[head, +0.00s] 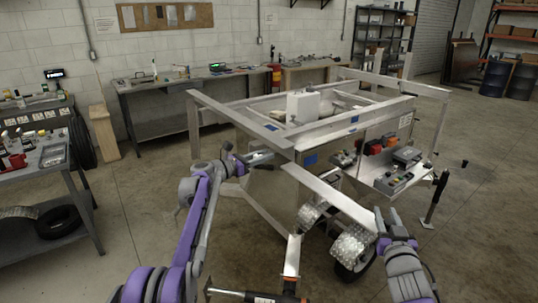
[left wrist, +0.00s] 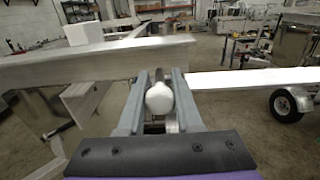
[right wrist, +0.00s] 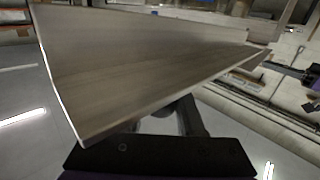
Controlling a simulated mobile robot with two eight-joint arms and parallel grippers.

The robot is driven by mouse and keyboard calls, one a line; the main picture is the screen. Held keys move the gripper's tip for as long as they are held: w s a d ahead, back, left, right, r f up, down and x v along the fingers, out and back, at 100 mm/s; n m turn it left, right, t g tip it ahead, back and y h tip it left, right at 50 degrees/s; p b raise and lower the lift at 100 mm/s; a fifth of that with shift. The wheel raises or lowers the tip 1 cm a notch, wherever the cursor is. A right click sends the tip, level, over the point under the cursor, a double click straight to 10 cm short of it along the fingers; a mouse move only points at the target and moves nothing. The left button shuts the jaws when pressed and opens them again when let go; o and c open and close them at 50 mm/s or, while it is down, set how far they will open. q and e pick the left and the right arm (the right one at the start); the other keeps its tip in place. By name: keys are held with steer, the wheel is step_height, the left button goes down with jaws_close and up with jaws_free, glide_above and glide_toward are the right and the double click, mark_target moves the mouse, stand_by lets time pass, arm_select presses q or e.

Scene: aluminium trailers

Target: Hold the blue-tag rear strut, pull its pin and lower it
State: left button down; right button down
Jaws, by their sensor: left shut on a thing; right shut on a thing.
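A long flat aluminium strut (head: 328,193) slants out from the trailer's near corner, down to the right. A blue tag (head: 310,158) shows on the trailer rail beside its upper end. My right gripper (head: 387,218) is at the strut's lower, outer end; in the right wrist view the broad metal face of the strut (right wrist: 130,60) fills the space above the jaws and hides the grip. My left gripper (head: 264,158) is at the upper corner, shut on the pin's white round knob (left wrist: 159,98), close to the aluminium rail. Whether the pin is seated is hidden.
The trailer frame (head: 262,132) carries a white box (head: 302,107) on top. A side shelf with tools (head: 392,180) and wheels with fenders (head: 350,245) stand near my right arm. A workbench (head: 165,120) lines the wall.

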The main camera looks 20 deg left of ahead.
arm_select(q)
steer(key=c, duration=0.6)
jaws_free()
steer(key=shift+s+a, duration=0.1)
steer(key=v, duration=1.2)
